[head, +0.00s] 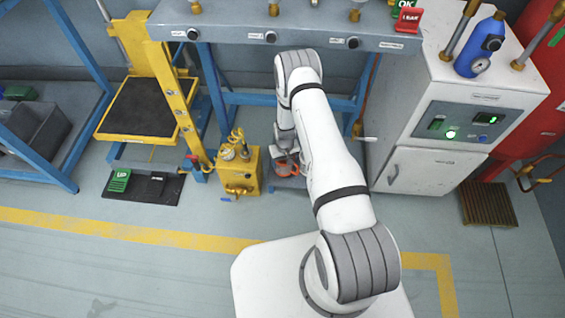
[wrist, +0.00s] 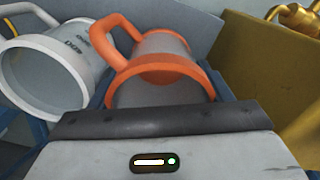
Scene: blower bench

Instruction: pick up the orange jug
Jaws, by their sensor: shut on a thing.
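The orange jug (wrist: 160,88) has a grey body with an orange rim and an orange handle. It lies directly ahead of my gripper (wrist: 155,118) in the wrist view, its near part hidden behind the dark jaw edge. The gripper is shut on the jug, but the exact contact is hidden. In the head view, only bits of orange of the jug (head: 283,169) show beside my gripper (head: 288,160), low under the bench, with my arm covering much of that area.
A white-grey jug (wrist: 50,65) with dark lettering stands close left of the orange jug. A yellow box (wrist: 285,75) with a brass fitting is close on the right. The blue bench (head: 290,30) overhangs, and a white cabinet (head: 430,165) stands to the right. The front floor is clear.

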